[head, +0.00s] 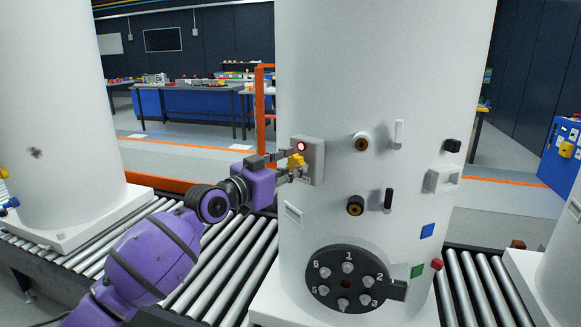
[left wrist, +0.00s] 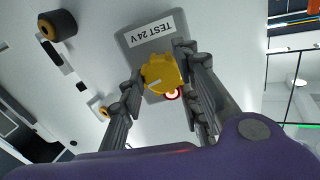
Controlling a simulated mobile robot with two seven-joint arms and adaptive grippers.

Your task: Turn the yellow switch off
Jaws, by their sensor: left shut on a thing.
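The yellow switch (head: 296,161) sits on a grey plate (head: 318,163) fixed to the white tank (head: 390,60). A red lamp (head: 315,153) on the plate glows. My left gripper (head: 283,166) comes in from the left and is shut on the yellow switch. In the left wrist view the yellow switch (left wrist: 162,72) lies between the two fingers, in front of the plate labelled TEST 24 V (left wrist: 150,32). The lit lamp (left wrist: 171,94) shows just beside the switch, partly covered. My right gripper is not in view.
The tank also carries brass-ringed knobs (head: 361,142), a white handle (head: 399,133), a black handle (head: 388,200), a white box (head: 443,179) and a numbered black dial (head: 347,279). A roller conveyor (head: 215,262) runs below. Another white tank (head: 60,110) stands at left.

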